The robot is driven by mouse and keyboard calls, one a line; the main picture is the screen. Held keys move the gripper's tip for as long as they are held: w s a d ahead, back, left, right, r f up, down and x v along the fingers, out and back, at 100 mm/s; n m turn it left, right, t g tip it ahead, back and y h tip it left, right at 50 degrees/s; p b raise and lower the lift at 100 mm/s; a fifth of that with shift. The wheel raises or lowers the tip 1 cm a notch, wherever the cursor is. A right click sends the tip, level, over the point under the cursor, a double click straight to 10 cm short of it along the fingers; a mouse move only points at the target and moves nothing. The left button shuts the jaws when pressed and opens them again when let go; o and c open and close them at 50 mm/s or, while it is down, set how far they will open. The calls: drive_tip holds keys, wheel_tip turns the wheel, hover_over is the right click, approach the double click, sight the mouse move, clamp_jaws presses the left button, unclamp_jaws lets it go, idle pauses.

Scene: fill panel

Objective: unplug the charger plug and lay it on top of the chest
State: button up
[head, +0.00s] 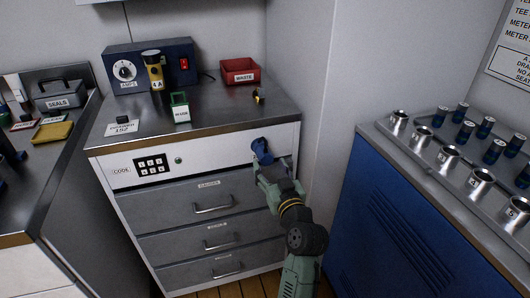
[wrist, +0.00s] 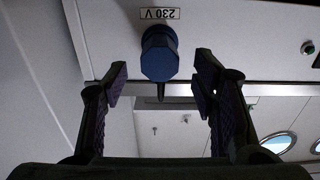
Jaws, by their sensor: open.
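The blue charger plug (head: 262,150) sits on the white upper front of the chest (head: 230,112), near its right end. In the wrist view the plug (wrist: 159,54) is a dark blue many-sided body under a "230 V" label (wrist: 160,14), with a dark stub pointing down. My gripper (head: 270,172) is just below and in front of the plug. In the wrist view my gripper (wrist: 160,86) is open, one finger on each side and a little below the plug, with clear gaps to it. The socket behind the plug is hidden.
On the chest top stand a dark blue box with a dial (head: 185,65), a yellow-black cylinder (head: 153,72), a green-and-white holder (head: 180,107), a red WASTE tray (head: 240,73) and a small brass piece (head: 259,97). The top's middle right is bare. A blue cabinet (head: 385,215) stands right.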

sight(268, 161)
drive_tip(key=shift+x, duration=2.85)
drive_tip(key=shift+b, duration=0.5)
clamp_jaws()
drive_tip(key=shift+s+d, duration=0.1)
drive_tip(key=shift+s, duration=0.05)
drive_tip(key=shift+b+v, duration=0.55)
drive_tip(key=shift+v, duration=2.3)
